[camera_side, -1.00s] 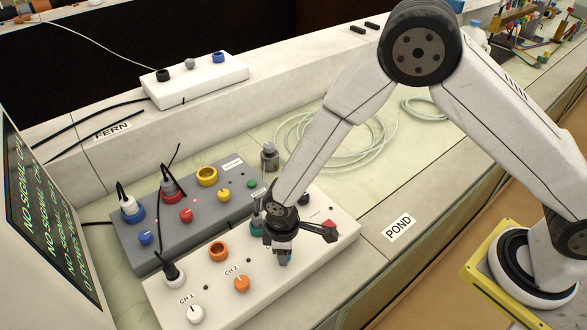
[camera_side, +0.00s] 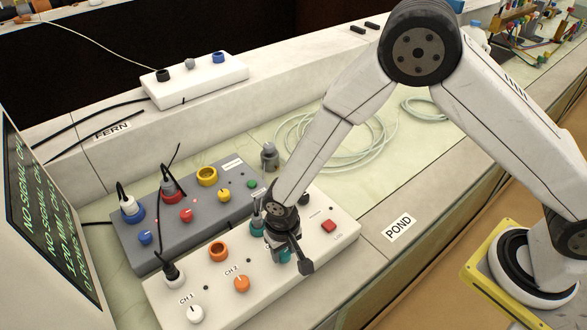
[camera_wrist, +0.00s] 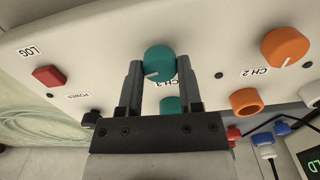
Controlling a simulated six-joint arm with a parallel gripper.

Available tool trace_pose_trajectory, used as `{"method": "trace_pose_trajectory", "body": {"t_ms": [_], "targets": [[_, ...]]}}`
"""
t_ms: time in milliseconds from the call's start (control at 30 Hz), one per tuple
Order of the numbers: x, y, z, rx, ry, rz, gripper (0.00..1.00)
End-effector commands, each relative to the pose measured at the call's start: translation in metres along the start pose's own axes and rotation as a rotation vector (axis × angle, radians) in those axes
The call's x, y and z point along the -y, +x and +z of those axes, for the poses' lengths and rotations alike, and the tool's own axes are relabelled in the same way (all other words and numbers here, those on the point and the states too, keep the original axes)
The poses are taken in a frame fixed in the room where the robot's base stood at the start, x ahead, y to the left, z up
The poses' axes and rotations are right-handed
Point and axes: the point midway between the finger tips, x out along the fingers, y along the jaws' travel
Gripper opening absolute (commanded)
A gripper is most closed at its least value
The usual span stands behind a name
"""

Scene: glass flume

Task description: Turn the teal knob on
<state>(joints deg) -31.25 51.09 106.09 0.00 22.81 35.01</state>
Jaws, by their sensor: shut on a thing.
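The teal knob (camera_wrist: 160,62) of CH 3 sits on the white box (camera_side: 225,307). In the wrist view it is between my two fingertips, with its white mark pointing left and slightly down. My gripper (camera_wrist: 158,74) is shut on the knob. In the side view my gripper (camera_side: 282,256) points down at the box and hides much of the teal knob (camera_side: 286,257). A teal socket (camera_wrist: 172,104) is just behind the knob, partly covered by my gripper in the wrist view.
On the white box are an orange knob (camera_side: 242,284), an orange socket (camera_side: 218,251), a white knob (camera_side: 195,314) and a red button (camera_side: 328,226). A grey box (camera_side: 190,236) with knobs and plugged cables stands behind. A screen (camera_side: 45,215) is at left.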

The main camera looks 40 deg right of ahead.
Motion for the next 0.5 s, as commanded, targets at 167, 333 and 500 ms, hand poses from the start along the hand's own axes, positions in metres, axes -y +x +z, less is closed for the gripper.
{"method": "trace_pose_trajectory", "body": {"t_ms": [167, 333, 500], "targets": [[-0.0002, 0.0005, 0.0001, 0.000, 0.114, 0.000, 0.00], [-0.0002, 0.0006, 0.0001, 0.000, 0.181, 0.000, 0.00], [-0.0002, 0.0006, 0.0002, 0.000, 0.209, 0.000, 0.00]]}}
